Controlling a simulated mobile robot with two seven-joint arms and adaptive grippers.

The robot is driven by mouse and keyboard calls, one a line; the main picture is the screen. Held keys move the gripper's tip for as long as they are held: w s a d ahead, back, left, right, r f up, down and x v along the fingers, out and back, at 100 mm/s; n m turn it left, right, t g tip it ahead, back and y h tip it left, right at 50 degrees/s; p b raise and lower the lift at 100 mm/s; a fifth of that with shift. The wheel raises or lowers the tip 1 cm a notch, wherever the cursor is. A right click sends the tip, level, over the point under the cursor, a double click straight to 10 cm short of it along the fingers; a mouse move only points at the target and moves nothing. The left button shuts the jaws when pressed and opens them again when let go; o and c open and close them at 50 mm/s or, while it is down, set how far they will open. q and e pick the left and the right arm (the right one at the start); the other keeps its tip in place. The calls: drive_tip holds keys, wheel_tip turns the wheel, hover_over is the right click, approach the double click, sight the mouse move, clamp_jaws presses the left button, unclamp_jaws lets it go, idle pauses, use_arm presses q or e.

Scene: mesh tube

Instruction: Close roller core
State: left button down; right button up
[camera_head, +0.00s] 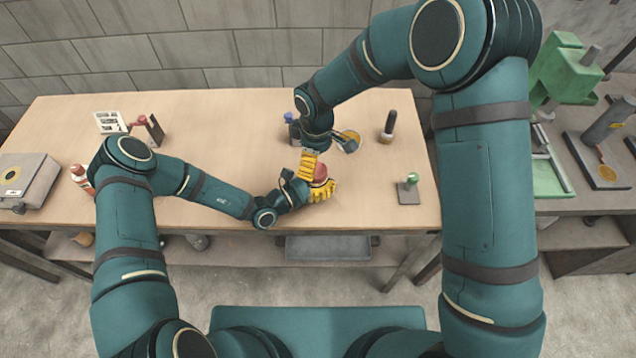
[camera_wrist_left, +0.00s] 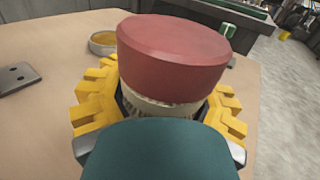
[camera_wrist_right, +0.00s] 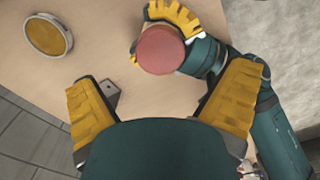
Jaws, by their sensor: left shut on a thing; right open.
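The roller core shows in the left wrist view as a short pale, mesh-like body (camera_wrist_left: 160,106) topped by a wide red cap (camera_wrist_left: 176,55). The cap rests on the body and looks slightly tilted; whether it is fully seated I cannot tell. My left gripper (camera_head: 321,189) is shut around the body, its yellow fingers on both sides below the cap. The red cap shows end-on in the right wrist view (camera_wrist_right: 160,50). My right gripper (camera_wrist_right: 160,104) is open and empty, close to the cap, which lies beyond its fingers. In the head view the right gripper partly hides the core.
A round gold-filled dish (camera_head: 349,139) lies behind the grippers. A dark cylinder (camera_head: 388,126) and a grey plate with a green knob (camera_head: 409,193) stand to the right. A red-capped bottle (camera_head: 80,177) and grey box (camera_head: 27,180) are at left. The table's front edge is near.

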wheel_tip(320, 180, up, 11)
drive_tip(key=shift+r, duration=0.15)
idle(0.4)
use_arm(q)
drive_tip(key=shift+c, duration=0.5)
unclamp_jaws()
drive_tip(key=shift+a, duration=0.1)
drive_tip(key=v, duration=1.2)
